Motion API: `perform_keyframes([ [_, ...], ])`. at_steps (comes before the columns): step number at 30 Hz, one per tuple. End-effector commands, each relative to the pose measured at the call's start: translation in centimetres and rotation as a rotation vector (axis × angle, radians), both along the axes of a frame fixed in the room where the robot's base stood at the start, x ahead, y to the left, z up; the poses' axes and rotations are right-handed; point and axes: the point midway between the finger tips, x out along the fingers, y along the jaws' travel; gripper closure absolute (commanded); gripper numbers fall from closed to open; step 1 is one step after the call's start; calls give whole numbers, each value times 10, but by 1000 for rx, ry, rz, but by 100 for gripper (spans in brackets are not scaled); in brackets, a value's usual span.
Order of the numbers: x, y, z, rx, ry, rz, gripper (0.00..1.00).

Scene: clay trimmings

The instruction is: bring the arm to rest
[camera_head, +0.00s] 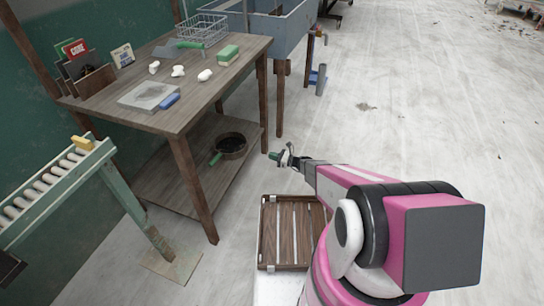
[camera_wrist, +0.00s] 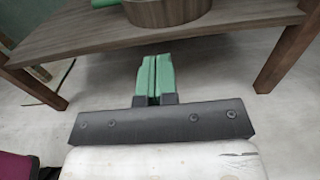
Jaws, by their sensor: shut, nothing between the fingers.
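My gripper (camera_head: 274,156) is at the end of my pink arm, in front of the wooden table, over the floor. In the wrist view its two green fingers (camera_wrist: 155,78) lie together, shut and empty. They point toward the table's lower shelf and are apart from it. The wooden table (camera_head: 237,56) stands at the left, with a lower shelf (camera_head: 190,185) that also shows in the wrist view (camera_wrist: 85,52). A round dark-wood bowl (camera_head: 230,147) with a green handle sits on the shelf; it shows at the top of the wrist view (camera_wrist: 168,12).
On the table lie white clay lumps (camera_head: 178,71), a grey slab (camera_head: 146,96), a blue item (camera_head: 168,101), green and tan blocks (camera_head: 228,53) and a wire basket (camera_head: 203,29). A slatted wooden crate (camera_head: 285,266) is below my arm. A roller stand (camera_head: 75,175) is left. Floor at right is clear.

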Motion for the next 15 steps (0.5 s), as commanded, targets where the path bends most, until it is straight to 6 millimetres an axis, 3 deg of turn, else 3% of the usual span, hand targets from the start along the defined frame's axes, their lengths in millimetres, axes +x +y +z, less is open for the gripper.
perform_keyframes([
  [8,-2,0,4,-10,-7,6,100],
  [11,-9,0,17,-55,-46,39,100],
  [15,-31,-3,51,-193,-157,138,100],
])
